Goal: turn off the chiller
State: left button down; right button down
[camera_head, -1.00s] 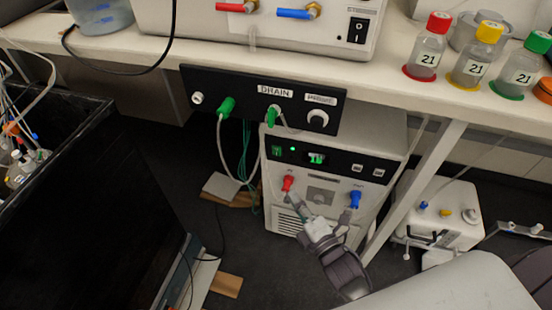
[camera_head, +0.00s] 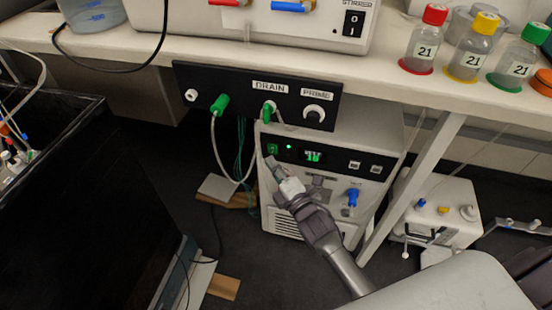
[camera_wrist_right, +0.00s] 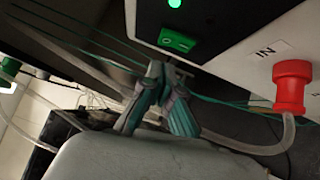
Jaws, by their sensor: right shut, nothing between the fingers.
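The chiller (camera_head: 335,187) is a white box under the bench with a black front panel. A green rocker switch (camera_head: 272,149) sits at the panel's left end, and it also shows, lit green, in the right wrist view (camera_wrist_right: 178,40). A green light (camera_wrist_right: 175,3) and a green lit display (camera_head: 313,156) are on. My right gripper (camera_head: 271,162) is shut and empty, its tips just below the switch. In the right wrist view the fingertips (camera_wrist_right: 157,70) are close under the switch; I cannot tell whether they touch the panel. My left gripper is not in view.
A red hose fitting (camera_wrist_right: 291,88) marked IN is beside my right gripper; a blue fitting (camera_head: 352,197) is further right. A black DRAIN/PRIME panel (camera_head: 240,100) hangs above. Green hoses hang left of the chiller. A bench leg (camera_head: 415,185) stands at right.

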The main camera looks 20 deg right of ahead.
aim_at(271, 147)
jog(key=shift+w+d+r, duration=0.15)
jog(key=shift+w+d, duration=0.75)
jog(key=shift+w, duration=0.2)
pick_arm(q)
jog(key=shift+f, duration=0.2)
pick_arm(e)
jog(key=shift+w+d+r, duration=0.15)
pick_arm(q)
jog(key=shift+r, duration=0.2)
